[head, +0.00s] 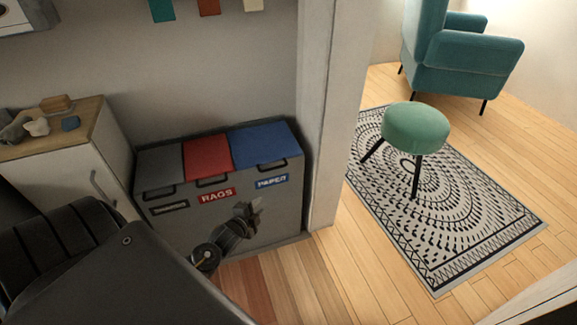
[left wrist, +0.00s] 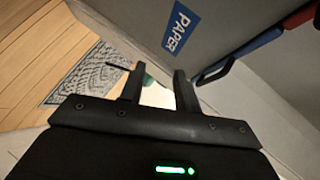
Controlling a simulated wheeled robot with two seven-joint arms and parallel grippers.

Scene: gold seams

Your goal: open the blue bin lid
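The blue bin lid (head: 263,143) is the rightmost of three lids on a grey bin unit (head: 250,205) against the wall, and it lies shut. A dark handle (head: 275,164) is at its front edge, above a blue PAPER label (head: 272,182). My left gripper (head: 257,206) is in front of the unit, below the label and apart from the handle. In the left wrist view the gripper (left wrist: 159,72) has its two fingers apart with nothing between them. The handle (left wrist: 215,72) and blue lid (left wrist: 258,46) show to their right there. My right gripper is not seen.
A grey lid (head: 159,166) and a red lid (head: 207,156) lie shut to the left. A wooden-topped cabinet (head: 75,165) stands left of the unit, a wall edge (head: 333,120) right of it. A green stool (head: 415,128) stands on a patterned rug (head: 450,215).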

